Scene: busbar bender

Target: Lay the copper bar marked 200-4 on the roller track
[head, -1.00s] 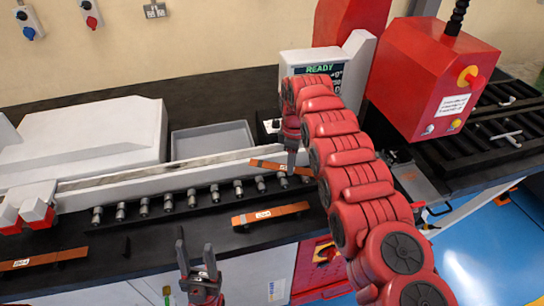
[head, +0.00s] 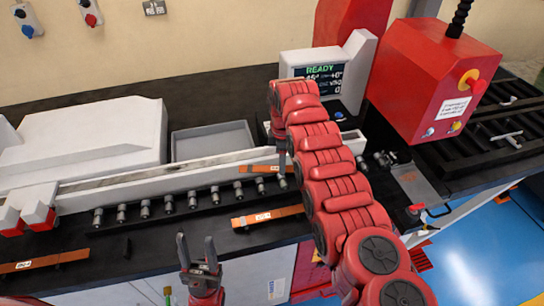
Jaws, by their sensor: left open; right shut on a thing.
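My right gripper (head: 281,167) is shut on a copper bar (head: 257,169), pointing down from above. The bar lies lengthwise along the far side of the roller track (head: 191,198), near its right end; I cannot tell whether it touches the rollers. Its label is not readable. A second labelled copper bar (head: 285,212) lies on the bench in front of the track. A third labelled bar (head: 70,257) lies at the front left of the bench. Their marks are too small to read. My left gripper (head: 197,245) is open and empty at the bench's front edge.
A white guide rail (head: 130,182) runs behind the rollers. A grey tray (head: 213,142) and a white housing (head: 85,140) stand behind it. A screen (head: 325,73) reads READY beside the red machine (head: 425,85). The left stretch of rollers is clear.

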